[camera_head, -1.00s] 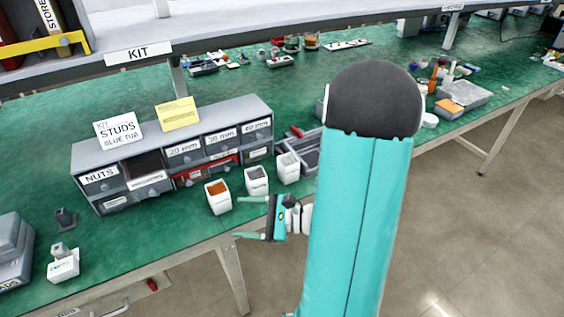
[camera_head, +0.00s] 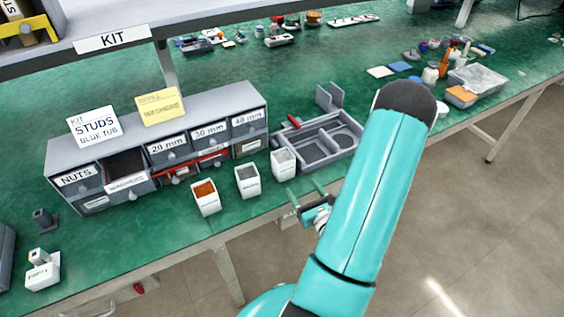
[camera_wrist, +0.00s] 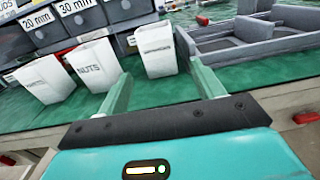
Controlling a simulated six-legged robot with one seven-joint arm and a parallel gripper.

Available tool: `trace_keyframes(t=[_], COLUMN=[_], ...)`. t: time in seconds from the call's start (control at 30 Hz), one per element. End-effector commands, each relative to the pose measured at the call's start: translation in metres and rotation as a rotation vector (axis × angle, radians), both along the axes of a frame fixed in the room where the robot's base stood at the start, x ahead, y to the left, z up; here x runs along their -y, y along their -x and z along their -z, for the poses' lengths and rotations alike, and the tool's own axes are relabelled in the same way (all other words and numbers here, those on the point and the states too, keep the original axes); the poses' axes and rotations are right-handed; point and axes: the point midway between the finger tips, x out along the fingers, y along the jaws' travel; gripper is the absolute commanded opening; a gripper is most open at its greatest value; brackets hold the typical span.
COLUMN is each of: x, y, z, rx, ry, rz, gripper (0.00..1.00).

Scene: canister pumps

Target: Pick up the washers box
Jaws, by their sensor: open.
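Three white open-topped boxes stand in a row on the green bench in front of the drawer unit. The rightmost box (camera_head: 284,164), also in the wrist view (camera_wrist: 157,50), has a small blurred label that looks like WASHERS. The middle box (camera_head: 247,181) reads NUTS in the wrist view (camera_wrist: 96,66). The left box (camera_head: 206,198) holds orange contents, and its label is unclear. My gripper (camera_head: 306,191) is open and empty at the bench's front edge, right of and nearer than the rightmost box. In the wrist view, that box shows beyond and between my fingers (camera_wrist: 160,72), apart from them.
The grey drawer unit (camera_head: 165,131) stands behind the boxes, with a drawer marked WASHERS (camera_head: 127,184) and a yellow refill card (camera_head: 160,107) on top. A grey compartment tray (camera_head: 320,143) lies right of the boxes. A white block (camera_head: 43,272) stands at far left.

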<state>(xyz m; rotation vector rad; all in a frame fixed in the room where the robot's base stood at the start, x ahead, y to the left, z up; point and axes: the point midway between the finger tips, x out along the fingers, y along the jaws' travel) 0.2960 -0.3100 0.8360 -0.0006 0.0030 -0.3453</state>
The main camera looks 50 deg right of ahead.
Motion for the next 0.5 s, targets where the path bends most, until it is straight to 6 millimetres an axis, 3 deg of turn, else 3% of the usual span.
trace_keyframes(t=[0.3, 0.5], x=[0.016, 0.021], y=[-0.054, -0.067], z=[-0.001, -0.001], rx=[0.003, 0.003], ry=[0.001, 0.000], rz=[-0.006, -0.007], gripper=[0.67, 0.67])
